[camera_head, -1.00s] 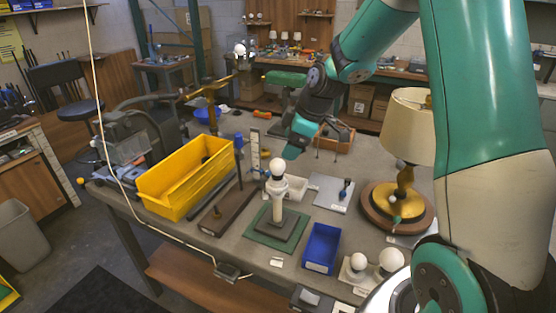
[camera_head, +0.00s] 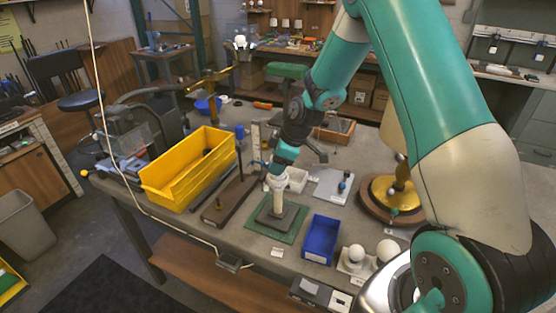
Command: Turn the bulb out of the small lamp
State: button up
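The small lamp (camera_head: 278,203) stands upright on a dark square base on a green mat (camera_head: 256,226) in the middle of the workbench. Its bulb is hidden behind the end of my gripper (camera_head: 279,172). My gripper points down from above at the top of the lamp, where the socket is. I cannot tell whether the fingers touch the bulb or are closed on it, as they are too small and covered here.
A yellow bin (camera_head: 187,178) stands left and a blue bin (camera_head: 320,240) front right. White round bulbs (camera_head: 387,250) sit in a holder at the front right. A large lamp with a brass stem (camera_head: 403,187) stands to the right, partly behind my arm. A small white box (camera_head: 297,180) is close behind the lamp.

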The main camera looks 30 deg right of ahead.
jog(key=c, duration=0.5)
jog(key=n+y, duration=0.1)
jog(key=n, duration=0.2)
jog(key=shift+w+d+f+g+b, duration=0.1)
jog(key=shift+g+b, duration=0.3)
jog(key=n+g, duration=0.1)
jog(key=n, duration=0.2)
jog(key=shift+n+y+b, duration=0.3)
jog(key=shift+n+y, duration=0.1)
jog(key=shift+n+g+b, duration=0.5)
jog(key=shift+n+g, duration=0.2)
jog(key=shift+n, duration=0.5)
jog(key=n+g+b, duration=0.1)
jog(key=n, duration=0.2)
jog(key=shift+r+n+g, duration=0.2)
jog(key=shift+n+g, duration=0.2)
jog(key=shift+n, duration=0.4)
jog(key=shift+b, duration=0.4)
